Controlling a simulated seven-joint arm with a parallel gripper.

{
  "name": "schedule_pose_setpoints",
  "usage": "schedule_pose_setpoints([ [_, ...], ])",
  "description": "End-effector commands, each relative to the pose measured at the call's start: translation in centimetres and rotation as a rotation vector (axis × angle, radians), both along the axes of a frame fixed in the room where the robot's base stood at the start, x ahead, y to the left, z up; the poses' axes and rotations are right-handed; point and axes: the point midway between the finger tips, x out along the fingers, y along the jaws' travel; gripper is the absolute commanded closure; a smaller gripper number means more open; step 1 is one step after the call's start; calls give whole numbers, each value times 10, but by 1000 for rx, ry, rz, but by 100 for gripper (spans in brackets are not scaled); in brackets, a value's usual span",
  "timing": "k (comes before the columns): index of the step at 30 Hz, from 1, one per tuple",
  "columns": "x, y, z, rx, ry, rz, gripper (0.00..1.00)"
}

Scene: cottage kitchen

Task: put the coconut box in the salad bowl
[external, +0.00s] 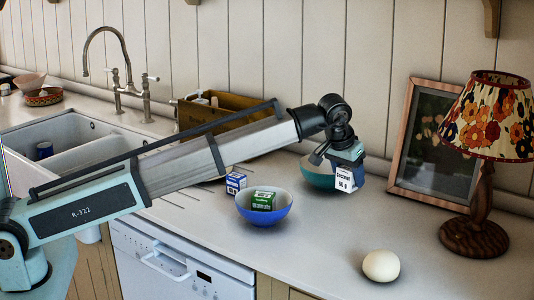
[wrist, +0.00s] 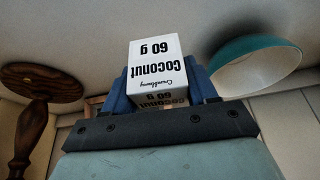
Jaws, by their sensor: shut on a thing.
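The white coconut box (external: 349,181), with "Coconut 60 g" printed on it, is held between the blue fingers of my gripper (external: 347,160). The box also shows in the wrist view (wrist: 155,62), its print upside down, between the fingers of my gripper (wrist: 160,88). A teal bowl (external: 317,177), white inside, stands behind and left of the box in the external view, partly hidden by my gripper. It also shows at upper right in the wrist view (wrist: 258,68). A blue bowl (external: 262,215) stands further left. Which one is the salad bowl, I cannot tell.
A green box (external: 263,201) sits in the blue bowl, and a small blue box (external: 236,183) stands behind it. An egg (external: 381,265) lies at front right. A lamp (external: 475,236) and picture frame (external: 407,130) stand right. The counter between egg and blue bowl is clear.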

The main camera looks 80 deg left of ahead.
Motion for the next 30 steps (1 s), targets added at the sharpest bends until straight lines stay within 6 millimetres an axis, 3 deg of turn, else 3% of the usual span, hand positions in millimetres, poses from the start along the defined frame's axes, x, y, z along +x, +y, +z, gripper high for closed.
schedule_pose_setpoints([
  [4,-2,11,11,0,0,13,74],
  [8,-7,41,13,0,0,49,74],
  [15,-18,129,15,-3,2,151,74],
  [21,-20,184,18,-10,-2,206,74],
  [24,-13,200,21,-13,-4,207,74],
  [27,0,201,24,-11,-6,167,74],
  [30,0,199,23,-5,-6,133,74],
])
